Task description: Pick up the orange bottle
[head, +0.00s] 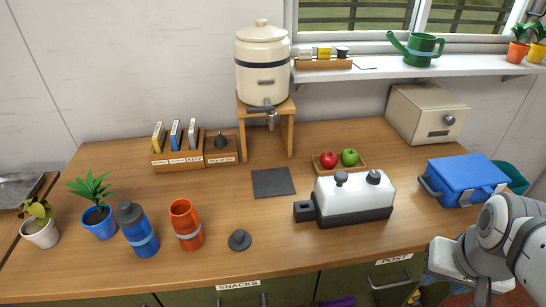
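The orange bottle (184,216) stands upright on the wooden counter at the left front, with a pale grey band around its lower half and an open top. A dark round lid or cap (239,241) with a small knob lies on the counter to its right. My arm shows at the lower right edge, well away from the bottle. I cannot make out my gripper's fingers in this view.
A blue bottle (136,224) with a dark cap stands close left of the orange one, beside two potted plants (100,220) (42,233). A white-and-black appliance (354,198), fruit tray (322,169) and blue box (463,179) are right. Bare counter lies behind the orange bottle.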

